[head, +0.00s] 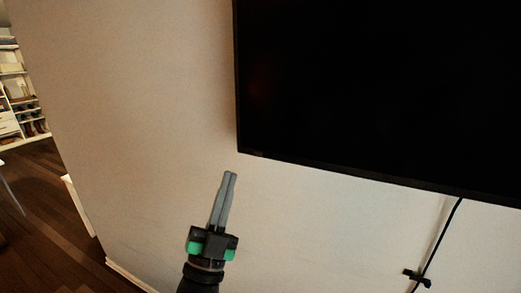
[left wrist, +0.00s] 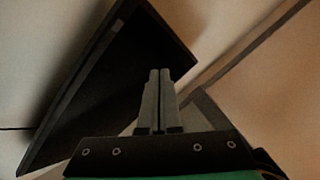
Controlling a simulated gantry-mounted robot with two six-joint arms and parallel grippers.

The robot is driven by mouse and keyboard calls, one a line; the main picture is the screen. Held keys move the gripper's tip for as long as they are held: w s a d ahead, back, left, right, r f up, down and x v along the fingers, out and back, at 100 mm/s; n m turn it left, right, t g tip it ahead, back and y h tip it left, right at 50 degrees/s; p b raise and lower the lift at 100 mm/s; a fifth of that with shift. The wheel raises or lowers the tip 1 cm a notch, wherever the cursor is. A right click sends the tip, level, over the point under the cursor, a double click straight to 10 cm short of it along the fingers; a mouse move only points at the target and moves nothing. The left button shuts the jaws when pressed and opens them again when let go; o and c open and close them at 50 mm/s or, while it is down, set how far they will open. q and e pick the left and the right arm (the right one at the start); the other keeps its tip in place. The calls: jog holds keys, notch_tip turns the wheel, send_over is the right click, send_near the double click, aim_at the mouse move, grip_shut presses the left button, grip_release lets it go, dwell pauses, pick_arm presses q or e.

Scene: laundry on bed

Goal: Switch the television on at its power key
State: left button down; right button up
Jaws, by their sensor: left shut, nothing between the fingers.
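The television (head: 380,90) hangs on the wall with a dark, blank screen. Its lower left corner is in the middle of the head view. My left gripper (head: 231,174) is shut and empty, its fingertips pointing up just below and left of that corner. In the left wrist view the television (left wrist: 110,85) shows as a dark tilted slab, and the fingers of the gripper (left wrist: 159,72) overlap its edge in the picture. I cannot tell whether they touch it. I cannot make out the power key. My right gripper is not in view.
A black cable (head: 440,235) runs down the wall from the television to a small black clip or plug (head: 417,278). Shelves (head: 20,100) stand far left beyond the wall's end, above a dark wooden floor (head: 45,215). The wall (head: 140,120) left of the television is bare.

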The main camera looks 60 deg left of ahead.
aim_at(258, 154)
pick_arm(q)
jog(key=w+a+b, duration=0.2)
jog(key=w+a, duration=0.3)
jog(key=w, duration=0.2)
jog(key=shift+a, duration=0.25)
jog(key=shift+f+b, duration=0.1)
jog(key=shift+b, duration=0.2)
dwell(1.8)
jog(key=shift+w+a, duration=0.2)
jog(key=shift+w, duration=0.05)
jog(key=shift+w+a+b, duration=0.25)
jog(key=shift+w+b, duration=0.05)
jog(key=shift+b, duration=0.15)
dwell(0.4)
dwell(0.4)
jog(key=shift+s+d+p, duration=0.4)
jog(key=shift+s+d, duration=0.1)
jog(key=shift+s, duration=0.15)
